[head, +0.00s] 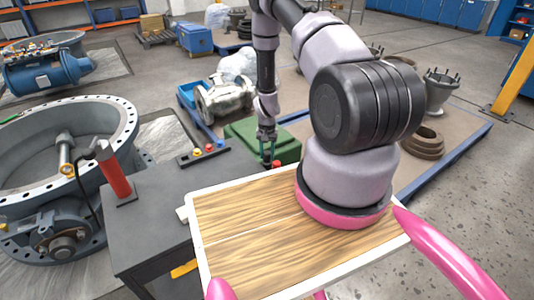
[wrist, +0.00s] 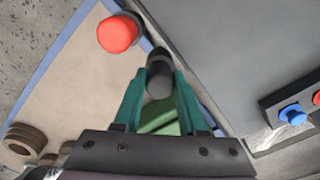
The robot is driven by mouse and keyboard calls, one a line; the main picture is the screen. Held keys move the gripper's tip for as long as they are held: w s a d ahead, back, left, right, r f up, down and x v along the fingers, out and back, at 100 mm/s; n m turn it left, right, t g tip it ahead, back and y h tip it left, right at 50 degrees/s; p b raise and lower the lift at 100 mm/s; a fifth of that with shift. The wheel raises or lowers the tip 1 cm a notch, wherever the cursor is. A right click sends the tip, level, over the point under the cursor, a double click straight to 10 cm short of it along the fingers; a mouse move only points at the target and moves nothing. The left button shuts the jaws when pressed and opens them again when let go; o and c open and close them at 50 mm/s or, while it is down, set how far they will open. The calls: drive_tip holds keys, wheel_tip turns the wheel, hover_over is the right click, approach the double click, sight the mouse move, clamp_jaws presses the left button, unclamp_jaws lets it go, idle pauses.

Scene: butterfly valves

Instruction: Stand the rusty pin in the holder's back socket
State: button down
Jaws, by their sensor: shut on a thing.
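My gripper (head: 266,138) hangs by the far right edge of the dark table, fingers pointing down. In the wrist view its teal fingers (wrist: 160,82) are shut on a dark grey, round-ended piece (wrist: 159,76); I cannot tell from its colour whether this is the rusty pin. A red-topped piece (wrist: 118,33) is close beside it; a small red top also shows by the fingers in the head view (head: 277,163). A dark strip-like holder (head: 190,160) with coloured tops lies on the table, left of my gripper. Its end shows with a blue top (wrist: 293,114) at the right. I cannot make out the back socket.
The dark table (head: 160,205) carries a red cylinder (head: 115,175) on a dark base. Large flanged valve bodies (head: 60,150) stand at the left. A green box (head: 285,145) is on the floor behind my gripper. The table between the red cylinder and the gripper is mostly clear.

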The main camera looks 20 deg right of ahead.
unclamp_jaws()
drive_tip(key=shift+r, duration=3.5)
